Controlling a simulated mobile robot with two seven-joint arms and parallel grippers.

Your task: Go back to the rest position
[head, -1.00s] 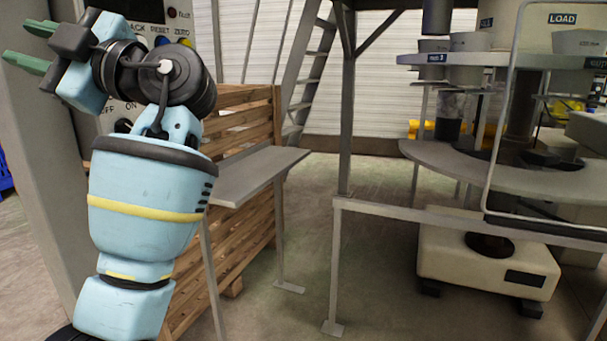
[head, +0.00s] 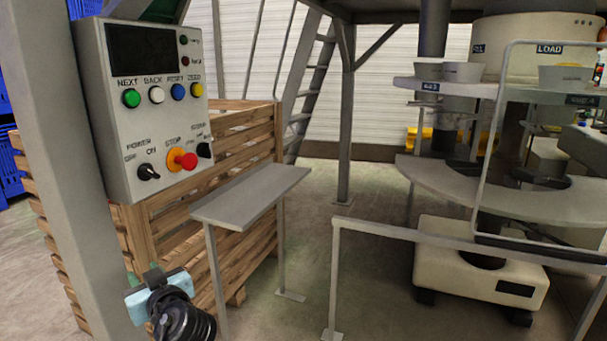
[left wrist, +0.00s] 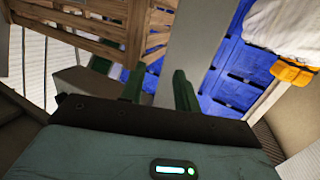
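My left gripper (head: 144,273) is low at the lower left of the head view, below the control box and in front of the grey post. Its two green fingers stand apart with nothing between them. They also show apart and empty in the left wrist view (left wrist: 158,86). Most of my left forearm is out of the head view. My right gripper is not in view. The control box (head: 150,110) hangs above my left gripper, with its buttons, knobs and dark screen uncovered.
A grey post (head: 75,160) stands at the left. A small grey shelf (head: 250,196) stands before a wooden crate (head: 235,130). A grey railing (head: 430,235) crosses the right, before a machine with a round table (head: 490,190). Blue crates (left wrist: 225,85) show in the left wrist view.

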